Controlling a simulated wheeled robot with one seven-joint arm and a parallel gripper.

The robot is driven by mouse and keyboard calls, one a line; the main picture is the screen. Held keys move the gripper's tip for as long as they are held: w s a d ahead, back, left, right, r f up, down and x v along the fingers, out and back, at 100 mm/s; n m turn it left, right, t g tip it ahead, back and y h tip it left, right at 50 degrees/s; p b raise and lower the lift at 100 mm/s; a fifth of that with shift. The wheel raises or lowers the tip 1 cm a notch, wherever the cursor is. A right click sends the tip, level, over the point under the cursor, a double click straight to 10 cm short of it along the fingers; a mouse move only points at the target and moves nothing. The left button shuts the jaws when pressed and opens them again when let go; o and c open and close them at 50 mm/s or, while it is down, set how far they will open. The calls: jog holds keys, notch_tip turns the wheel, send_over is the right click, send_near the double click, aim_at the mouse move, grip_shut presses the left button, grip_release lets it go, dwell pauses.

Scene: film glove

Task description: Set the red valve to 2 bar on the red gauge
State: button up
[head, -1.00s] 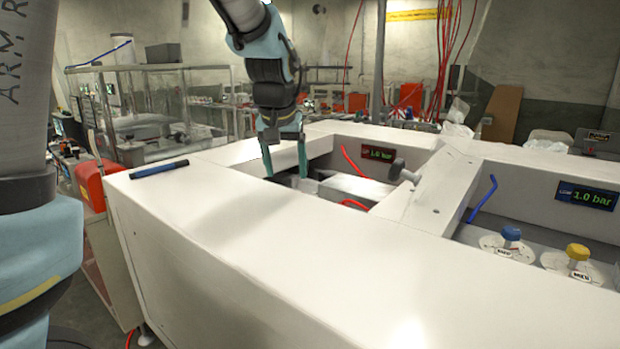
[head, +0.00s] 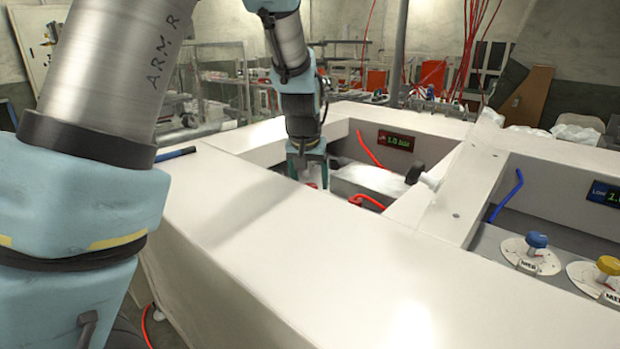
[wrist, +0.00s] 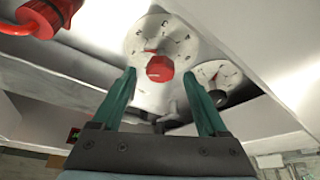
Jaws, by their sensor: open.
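The red valve (wrist: 160,68) is a red knob on a round white dial (wrist: 163,40) in the wrist view. My gripper (wrist: 159,76) is open, with one green finger on each side of the knob and visible space between them. I cannot tell how far the fingertips are from the knob in depth. In the head view my gripper (head: 307,170) reaches down into the left recess of the white bench, and the valve is mostly hidden there. The red gauge (head: 396,141) on the recess's back wall is blurred and seems to read 1.0 bar.
A second dial with a dark knob (wrist: 217,97) sits right of the red valve. The right recess holds a blue knob (head: 537,240), a yellow knob (head: 609,265) and a blue gauge (head: 605,194). The white bench top (head: 300,235) is clear in front.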

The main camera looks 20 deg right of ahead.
jog(key=shift+w+d+f, duration=0.1)
jog(key=shift+w+f, duration=0.05)
jog(key=shift+f, duration=0.4)
grip_shut()
